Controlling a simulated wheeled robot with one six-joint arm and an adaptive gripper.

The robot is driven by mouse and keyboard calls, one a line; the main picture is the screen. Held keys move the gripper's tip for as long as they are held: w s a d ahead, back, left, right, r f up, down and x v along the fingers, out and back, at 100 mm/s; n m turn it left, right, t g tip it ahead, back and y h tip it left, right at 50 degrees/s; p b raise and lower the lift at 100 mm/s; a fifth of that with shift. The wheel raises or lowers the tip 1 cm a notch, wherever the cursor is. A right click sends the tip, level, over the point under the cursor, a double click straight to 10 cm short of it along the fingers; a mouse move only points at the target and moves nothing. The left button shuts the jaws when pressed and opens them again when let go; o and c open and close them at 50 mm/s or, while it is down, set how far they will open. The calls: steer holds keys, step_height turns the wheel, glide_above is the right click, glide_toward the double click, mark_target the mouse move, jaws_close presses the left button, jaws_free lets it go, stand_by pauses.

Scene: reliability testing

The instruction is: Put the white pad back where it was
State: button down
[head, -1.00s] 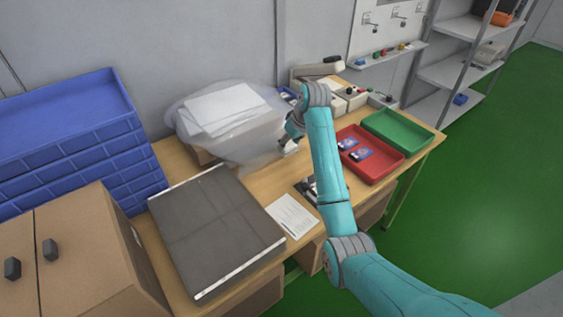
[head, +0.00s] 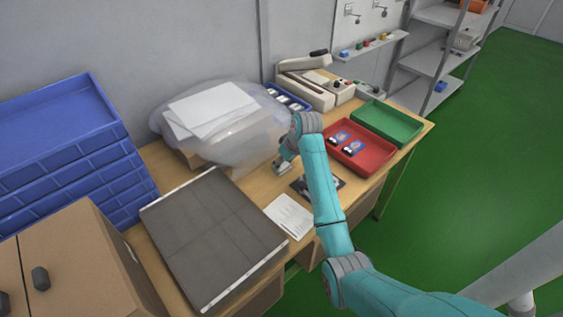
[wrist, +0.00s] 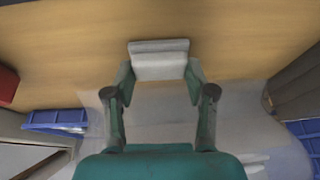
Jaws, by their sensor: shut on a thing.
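My gripper (wrist: 160,78) is shut on the white pad (wrist: 160,62), a small pale block gripped between the fingertips in the wrist view. In the head view my gripper (head: 284,160) is over the wooden table (head: 255,183), between the clear plastic bag and a small dark mat (head: 330,184). The pad shows there as a pale bit under the fingers (head: 281,168). Whether it touches the table is hard to tell. My arm hides part of the dark mat.
The clear bag with white sheets (head: 212,108) lies behind my gripper. A red tray (head: 378,163) with two blue-and-white packs and a green tray (head: 392,122) are to the right. A paper sheet (head: 288,216) and a grey panel (head: 212,235) lie nearer.

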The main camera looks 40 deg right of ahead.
steer(key=shift+c, duration=1.9)
jaws_free()
steer(key=shift+f, duration=0.1)
steer(key=v, duration=1.2)
